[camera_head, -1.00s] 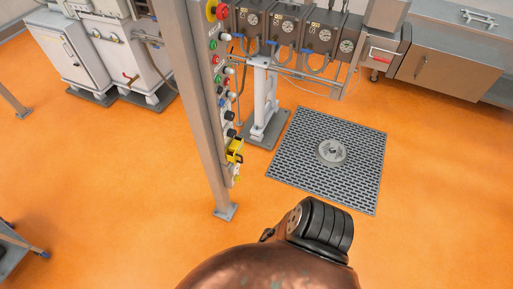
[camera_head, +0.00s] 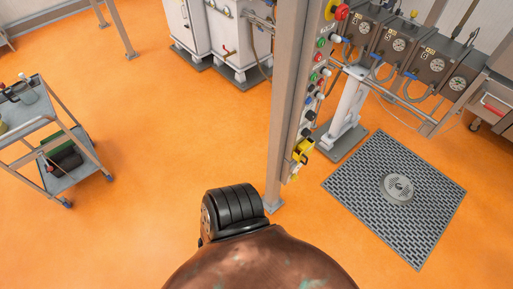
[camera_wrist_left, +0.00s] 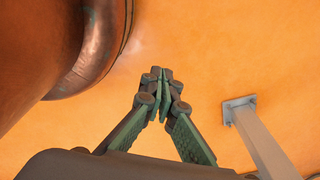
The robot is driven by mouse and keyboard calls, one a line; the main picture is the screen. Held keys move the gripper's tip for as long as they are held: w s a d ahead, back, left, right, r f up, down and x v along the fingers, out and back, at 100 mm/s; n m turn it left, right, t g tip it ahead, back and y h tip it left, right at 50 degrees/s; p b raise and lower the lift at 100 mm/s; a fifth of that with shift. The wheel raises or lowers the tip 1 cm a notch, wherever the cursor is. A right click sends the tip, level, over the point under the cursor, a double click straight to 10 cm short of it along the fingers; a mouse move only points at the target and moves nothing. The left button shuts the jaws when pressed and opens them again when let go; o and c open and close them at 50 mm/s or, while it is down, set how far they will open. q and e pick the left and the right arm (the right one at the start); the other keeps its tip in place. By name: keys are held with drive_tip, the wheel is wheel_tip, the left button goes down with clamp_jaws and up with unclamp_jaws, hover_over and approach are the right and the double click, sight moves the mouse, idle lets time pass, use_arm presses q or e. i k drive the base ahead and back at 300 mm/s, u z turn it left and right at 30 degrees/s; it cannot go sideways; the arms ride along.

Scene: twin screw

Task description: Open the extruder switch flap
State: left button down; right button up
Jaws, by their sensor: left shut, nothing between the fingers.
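A yellow switch part (camera_head: 302,150), which looks like the flap, sits low on the control panel (camera_head: 314,95) of a grey upright post. It is too small to tell whether it is open or closed. My left gripper (camera_wrist_left: 163,82) shows only in the left wrist view. It is shut and empty above the orange floor, with its fingertips together. The foot of a grey post (camera_wrist_left: 239,103) stands to its right in that view, apart from the fingers. The flap is not in the wrist view. My right gripper is not in view.
The panel carries several coloured knobs and buttons. A drain grate (camera_head: 385,225) lies in the floor to the right. A two-shelf cart (camera_head: 88,152) stands at left. White cabinets (camera_head: 222,40) and dial boxes (camera_head: 400,42) are behind. The orange floor between cart and post is clear.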

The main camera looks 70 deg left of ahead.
sight(306, 146)
drive_tip(key=u, duration=1.8)
